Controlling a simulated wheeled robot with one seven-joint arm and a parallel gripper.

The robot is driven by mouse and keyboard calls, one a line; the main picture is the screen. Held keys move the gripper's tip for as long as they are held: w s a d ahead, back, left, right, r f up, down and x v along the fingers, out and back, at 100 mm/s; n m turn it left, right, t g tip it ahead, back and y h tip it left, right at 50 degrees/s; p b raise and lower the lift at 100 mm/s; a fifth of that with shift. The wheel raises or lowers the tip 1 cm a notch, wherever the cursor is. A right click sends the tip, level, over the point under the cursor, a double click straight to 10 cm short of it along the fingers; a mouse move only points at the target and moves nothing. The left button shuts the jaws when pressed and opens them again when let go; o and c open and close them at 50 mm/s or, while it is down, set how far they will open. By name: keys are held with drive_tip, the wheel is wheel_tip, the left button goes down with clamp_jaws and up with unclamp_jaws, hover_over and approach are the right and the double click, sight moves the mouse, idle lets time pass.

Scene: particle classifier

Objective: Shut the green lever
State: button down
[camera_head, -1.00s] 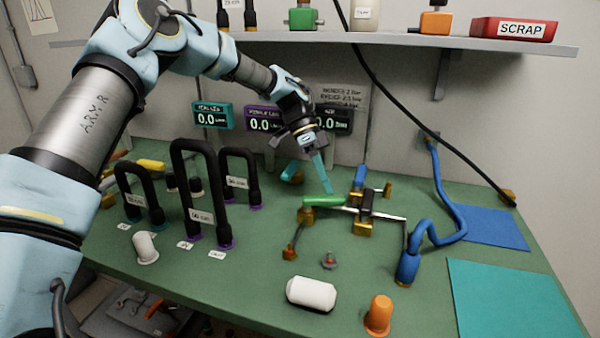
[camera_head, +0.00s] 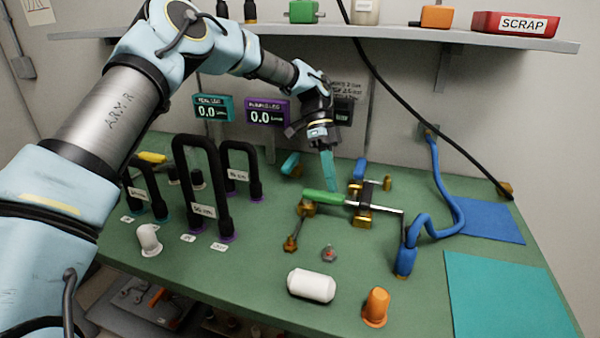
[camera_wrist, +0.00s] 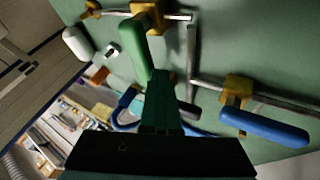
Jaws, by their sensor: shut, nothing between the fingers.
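The green lever (camera_head: 323,197) sits on a brass valve on the pipework in the middle of the bench. In the head view it lies roughly along the pipe. In the wrist view the green lever (camera_wrist: 135,50) is directly beyond the fingertips. My gripper (camera_head: 329,186) is shut and empty, its teal fingers pointing down at the lever's far side. In the wrist view my gripper (camera_wrist: 158,78) is close to the lever; I cannot tell whether it touches. A blue lever (camera_head: 360,170) stands to the right, also seen in the wrist view (camera_wrist: 262,127).
Black hose loops (camera_head: 203,185) stand upright at the left. A white capsule (camera_head: 311,285) and an orange plug (camera_head: 375,306) are near the front. A blue hose (camera_head: 437,190) runs at the right. A shelf (camera_head: 400,40) hangs above.

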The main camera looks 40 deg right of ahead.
drive_tip(key=shift+r, duration=0.1)
drive_tip(key=b+v, duration=0.1)
drive_tip(key=v, duration=0.6)
drive_tip(key=shift+w, duration=0.2)
drive_tip(key=shift+r, duration=0.1)
idle(0.4)
